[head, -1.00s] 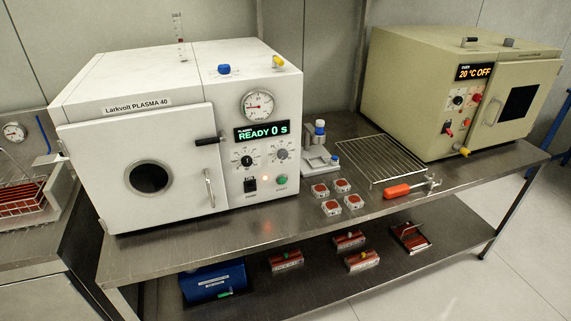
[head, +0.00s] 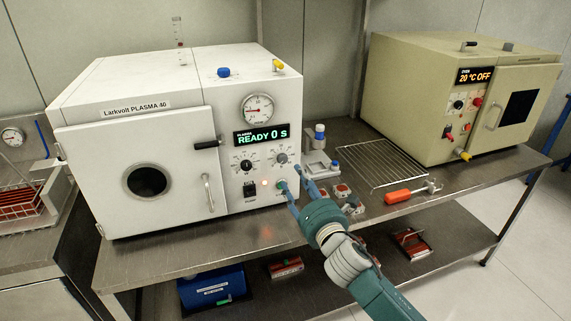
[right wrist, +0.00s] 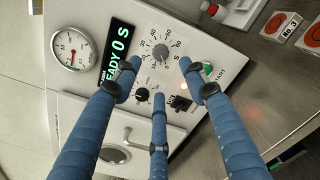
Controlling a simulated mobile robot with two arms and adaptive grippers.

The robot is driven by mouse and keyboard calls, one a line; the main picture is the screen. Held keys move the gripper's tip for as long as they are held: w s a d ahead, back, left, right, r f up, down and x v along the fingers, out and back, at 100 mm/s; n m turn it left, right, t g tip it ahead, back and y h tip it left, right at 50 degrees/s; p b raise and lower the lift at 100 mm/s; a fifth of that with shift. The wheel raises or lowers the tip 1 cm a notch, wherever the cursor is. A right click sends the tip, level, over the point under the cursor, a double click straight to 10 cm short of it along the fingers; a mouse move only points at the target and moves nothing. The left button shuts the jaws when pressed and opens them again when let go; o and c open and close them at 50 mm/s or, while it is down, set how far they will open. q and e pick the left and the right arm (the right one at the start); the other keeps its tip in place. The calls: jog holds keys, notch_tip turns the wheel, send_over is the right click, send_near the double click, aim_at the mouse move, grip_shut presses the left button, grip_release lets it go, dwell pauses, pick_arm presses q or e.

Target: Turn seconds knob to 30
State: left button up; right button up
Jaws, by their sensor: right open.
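The white plasma machine (head: 150,85) stands at the left of the bench, and its display (head: 262,135) reads READY 0 S. The seconds knob (head: 281,158) is the grey one at the right of its panel. It also shows in the right wrist view (right wrist: 160,53) inside a numbered dial. My right gripper (head: 292,177) is open and empty in front of the panel's lower right. In the wrist view its blue fingers are spread below and around the knob, apparently apart from it. The green start button (right wrist: 207,69) is partly behind a finger. My left gripper is not in view.
A black knob (head: 246,165) and a black switch (head: 250,188) sit left of the seconds knob. Small carriers (head: 341,190), a wire rack (head: 378,162) and an orange-handled tool (head: 400,196) lie to the right. A beige oven (head: 420,85) stands beyond.

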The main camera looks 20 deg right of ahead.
aim_at(283, 160)
jog(key=w, duration=1)
jog(key=shift+w+a+p, duration=0.15)
jog(key=shift+a+p, duration=0.05)
jog(key=shift+p, duration=0.2)
jog(key=shift+c, duration=0.3)
grip_shut()
